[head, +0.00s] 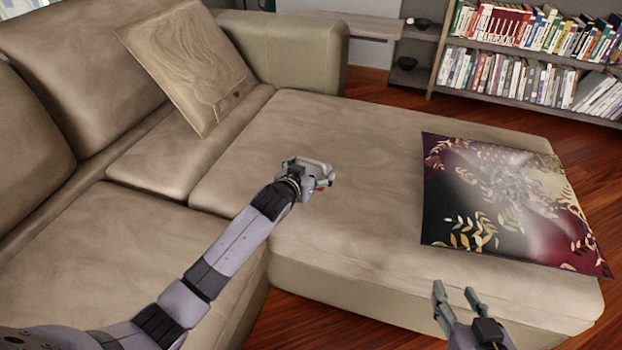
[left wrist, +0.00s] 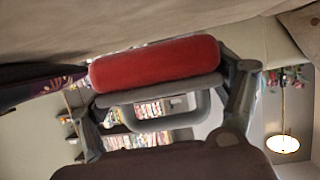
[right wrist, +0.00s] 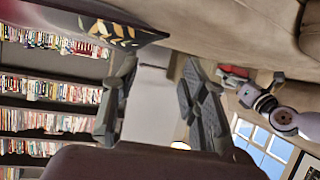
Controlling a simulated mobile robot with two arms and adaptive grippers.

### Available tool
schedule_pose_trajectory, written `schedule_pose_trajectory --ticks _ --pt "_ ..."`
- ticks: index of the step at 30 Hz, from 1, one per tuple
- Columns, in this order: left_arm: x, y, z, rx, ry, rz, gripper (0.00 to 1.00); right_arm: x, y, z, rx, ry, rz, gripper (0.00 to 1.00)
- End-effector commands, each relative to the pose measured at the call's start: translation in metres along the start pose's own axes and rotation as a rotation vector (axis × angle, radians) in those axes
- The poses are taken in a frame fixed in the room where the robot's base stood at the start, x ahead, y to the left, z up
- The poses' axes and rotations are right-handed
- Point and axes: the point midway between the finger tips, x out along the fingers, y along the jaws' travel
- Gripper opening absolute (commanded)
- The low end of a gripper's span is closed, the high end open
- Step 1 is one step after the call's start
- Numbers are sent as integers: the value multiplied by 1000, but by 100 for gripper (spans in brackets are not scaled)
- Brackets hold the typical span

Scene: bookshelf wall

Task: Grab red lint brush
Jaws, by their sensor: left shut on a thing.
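The red lint brush (left wrist: 155,65) has a red head and a grey loop handle. It lies between the two fingers of my left gripper (left wrist: 163,88) in the left wrist view. In the head view my left gripper (head: 312,172) is shut on the brush over the sofa's chaise seat, and only a small red bit shows. The brush looks close to the seat; I cannot tell if it touches. The red head also shows in the right wrist view (right wrist: 235,71). My right gripper (head: 455,293) is open and empty beside the chaise's front edge.
A patterned dark cushion (head: 512,200) lies on the right of the chaise (head: 340,130). A beige cushion (head: 190,68) leans on the sofa back. A bookshelf (head: 530,60) stands at the back right. The middle of the chaise is otherwise clear.

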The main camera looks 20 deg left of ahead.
Motion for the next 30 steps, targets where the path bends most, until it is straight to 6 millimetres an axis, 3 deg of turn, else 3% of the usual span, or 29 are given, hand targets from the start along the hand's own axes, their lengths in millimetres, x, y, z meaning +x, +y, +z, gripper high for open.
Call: schedule_pose_trajectory --ticks 1,9,15,19,24,30 --pt "-5 0 -14 1 4 0 54 -6 2 12 0 -80 5 40" --pt "-24 -1 -60 0 4 0 54 -47 13 90 7 -503 30 40" --pt "-36 -1 -88 1 2 0 54 -87 17 128 16 -749 43 40" --pt "-42 -1 -102 1 3 0 54 -104 18 138 19 -837 47 40" --pt "-48 -1 -117 -1 1 0 54 -105 18 133 19 -831 47 40" --pt "-50 -1 -120 0 0 0 54 -105 18 133 19 -829 47 40"
